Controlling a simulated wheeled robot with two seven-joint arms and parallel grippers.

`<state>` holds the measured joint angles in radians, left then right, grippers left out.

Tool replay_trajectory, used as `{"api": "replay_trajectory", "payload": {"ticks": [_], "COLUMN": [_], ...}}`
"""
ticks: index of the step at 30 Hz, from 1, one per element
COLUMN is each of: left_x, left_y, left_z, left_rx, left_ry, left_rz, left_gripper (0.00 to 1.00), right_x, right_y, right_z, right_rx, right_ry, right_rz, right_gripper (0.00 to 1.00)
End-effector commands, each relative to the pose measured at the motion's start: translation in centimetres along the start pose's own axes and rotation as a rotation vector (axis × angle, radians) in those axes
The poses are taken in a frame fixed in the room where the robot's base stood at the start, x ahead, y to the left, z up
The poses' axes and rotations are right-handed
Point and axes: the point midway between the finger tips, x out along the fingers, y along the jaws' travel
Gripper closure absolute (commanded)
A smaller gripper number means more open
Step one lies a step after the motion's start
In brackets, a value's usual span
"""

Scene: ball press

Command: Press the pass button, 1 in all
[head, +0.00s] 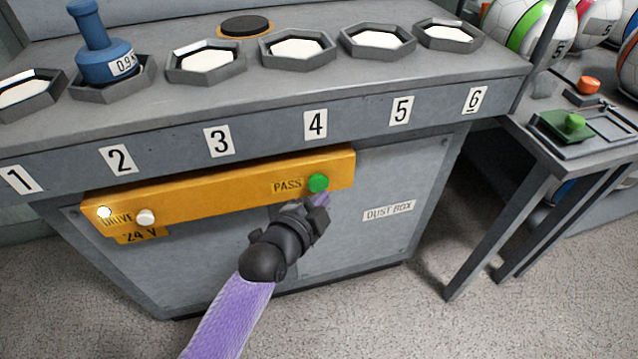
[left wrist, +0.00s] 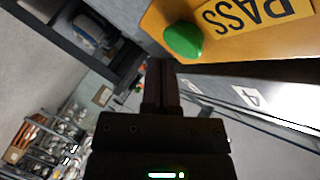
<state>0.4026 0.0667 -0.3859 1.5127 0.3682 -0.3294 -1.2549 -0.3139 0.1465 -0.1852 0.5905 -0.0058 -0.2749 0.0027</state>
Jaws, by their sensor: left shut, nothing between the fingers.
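The green pass button (head: 318,183) sits at the right end of a yellow panel (head: 215,187) on the front of the grey bench, beside a PASS label (head: 287,185). In the left wrist view the button (left wrist: 184,40) stands out from the panel, close above the fingertips. My left gripper (head: 320,202) is just below and in front of the button, its fingers shut and empty. In the left wrist view the shut fingers (left wrist: 161,75) appear apart from the button, slightly to its lower left. My right gripper is not in view.
A white button (head: 146,217) and a lit lamp (head: 104,212) are at the panel's left end. Above are numbered hexagonal trays (head: 297,48), one holding a blue weight (head: 104,50).

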Motion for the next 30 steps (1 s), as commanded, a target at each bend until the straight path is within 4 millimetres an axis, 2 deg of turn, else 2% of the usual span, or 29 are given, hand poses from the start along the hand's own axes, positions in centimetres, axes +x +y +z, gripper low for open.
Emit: {"api": "replay_trajectory", "payload": {"ticks": [14, 30], "left_x": [0.0, 0.59], "left_y": [0.0, -0.46], "left_z": [0.0, 0.43], "left_rx": [0.0, 0.0], "left_ry": [0.0, 0.0], "left_rz": [0.0, 0.0], "left_gripper": [1.0, 1.0], "right_x": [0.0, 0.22], "right_y": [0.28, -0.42], "right_z": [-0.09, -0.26], "right_rx": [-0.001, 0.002], "right_ry": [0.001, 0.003], "right_rz": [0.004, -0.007], "right_gripper": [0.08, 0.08]}}
